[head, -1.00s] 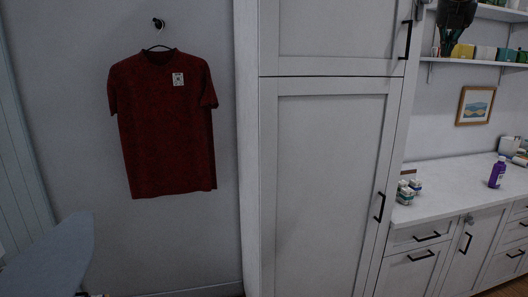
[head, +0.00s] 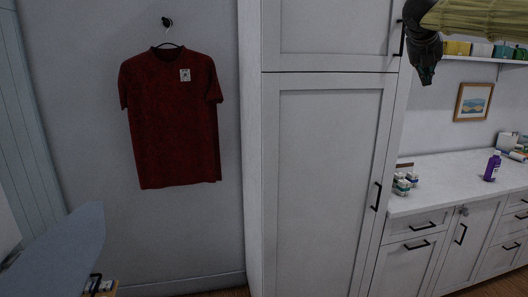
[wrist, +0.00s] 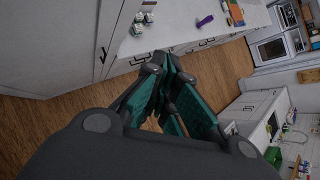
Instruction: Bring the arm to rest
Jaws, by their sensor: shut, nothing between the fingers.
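My gripper (head: 428,66) shows at the top right of the head view, raised in front of the upper cabinet edge and the shelf. In the wrist view my gripper (wrist: 168,88) has its teal-padded fingers together with nothing between them. It is in the air, apart from the counter and cabinets. Part of the arm reaches in from the upper right of the head view.
A tall white cabinet (head: 325,180) stands in the middle. A red shirt (head: 172,120) hangs on the wall at left, above an ironing board (head: 70,250). A counter (head: 450,178) at right bears a purple bottle (head: 492,166) and small jars (head: 404,184). Wooden floor (wrist: 50,130) is open.

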